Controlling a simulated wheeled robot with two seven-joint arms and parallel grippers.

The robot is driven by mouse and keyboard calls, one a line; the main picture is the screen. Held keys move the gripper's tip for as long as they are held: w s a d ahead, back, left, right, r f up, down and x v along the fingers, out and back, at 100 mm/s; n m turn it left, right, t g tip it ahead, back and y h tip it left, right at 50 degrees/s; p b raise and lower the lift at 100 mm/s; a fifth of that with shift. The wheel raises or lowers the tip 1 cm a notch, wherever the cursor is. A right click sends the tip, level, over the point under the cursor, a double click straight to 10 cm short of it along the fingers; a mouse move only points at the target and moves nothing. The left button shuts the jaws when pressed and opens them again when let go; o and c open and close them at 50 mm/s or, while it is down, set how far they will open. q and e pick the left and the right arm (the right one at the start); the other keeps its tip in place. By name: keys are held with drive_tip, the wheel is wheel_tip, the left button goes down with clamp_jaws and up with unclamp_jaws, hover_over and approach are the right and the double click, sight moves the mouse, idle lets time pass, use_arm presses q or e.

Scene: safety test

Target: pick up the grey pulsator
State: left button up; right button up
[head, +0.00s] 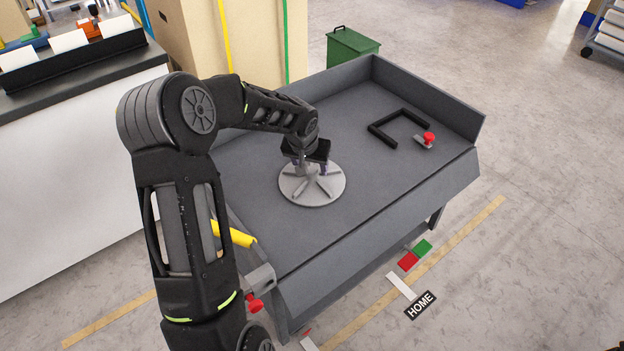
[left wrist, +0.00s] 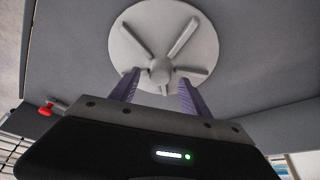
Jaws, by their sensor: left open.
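The grey pulsator (head: 327,194) is a round light-grey disc with raised radial fins and a central hub. It lies flat on the dark grey table (head: 250,181). In the left wrist view the pulsator (left wrist: 150,22) shows its hub between the tips of my two purple fingers. My left gripper (head: 310,168) is over the pulsator, pointing down, and its body hides the far part of the disc. In the left wrist view my left gripper (left wrist: 158,84) is open, with a finger on each side of the hub. Whether the fingers touch it I cannot tell. My right gripper is not in view.
A black U-shaped bracket (head: 383,136) and a red knob on a grey base (head: 428,138) sit at the table's right. Raised walls edge the table's back and right. A yellow bar (head: 236,235) and a red knob (head: 255,305) are at its left edge. The table's middle right is clear.

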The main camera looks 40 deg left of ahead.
use_arm(q)
drive_tip(key=shift+w+a+f, duration=0.1)
drive_tip(key=shift+w+f, duration=0.15)
drive_tip(key=shift+f, duration=0.35)
drive_tip(key=shift+c, duration=0.3)
clamp_jaws()
idle(1.0)
